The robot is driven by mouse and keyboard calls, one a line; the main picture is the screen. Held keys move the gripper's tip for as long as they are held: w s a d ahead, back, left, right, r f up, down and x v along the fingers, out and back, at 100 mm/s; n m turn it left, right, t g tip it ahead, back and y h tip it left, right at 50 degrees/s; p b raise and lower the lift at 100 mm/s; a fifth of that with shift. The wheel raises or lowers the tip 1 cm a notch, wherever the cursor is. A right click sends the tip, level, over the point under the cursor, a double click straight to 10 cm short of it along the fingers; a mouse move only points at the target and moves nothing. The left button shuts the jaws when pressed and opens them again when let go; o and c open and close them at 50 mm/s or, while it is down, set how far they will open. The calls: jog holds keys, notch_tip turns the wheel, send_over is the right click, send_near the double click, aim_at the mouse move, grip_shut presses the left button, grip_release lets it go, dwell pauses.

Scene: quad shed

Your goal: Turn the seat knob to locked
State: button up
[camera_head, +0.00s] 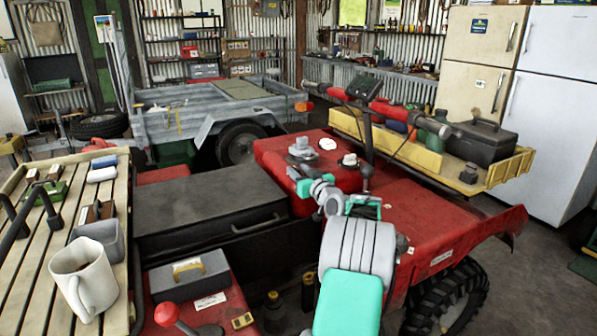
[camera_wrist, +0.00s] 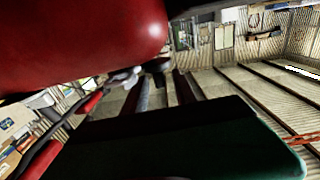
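The black seat (camera_head: 205,205) of the red quad lies flat left of my arm in the head view. A grey knob-like fitting (camera_head: 302,148) stands on the red bodywork (camera_head: 268,152) behind my arm. Smaller white caps sit to its right. I cannot tell for sure which of these is the seat knob, nor read any locked mark. My gripper end (camera_head: 308,184) is low at the red body, just in front of the grey fitting; contact cannot be told. Its fingers are not clear. In the wrist view a smooth red surface (camera_wrist: 80,40) and a dark green block (camera_wrist: 190,140) fill much of the picture.
A slatted rack (camera_head: 35,265) with a mug (camera_head: 84,278) is at the left. A red ball-topped lever (camera_head: 166,313) stands low in front. A grey trailer (camera_head: 235,100) stands behind.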

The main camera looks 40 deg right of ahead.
jog(key=shift+c, duration=0.4)
grip_shut()
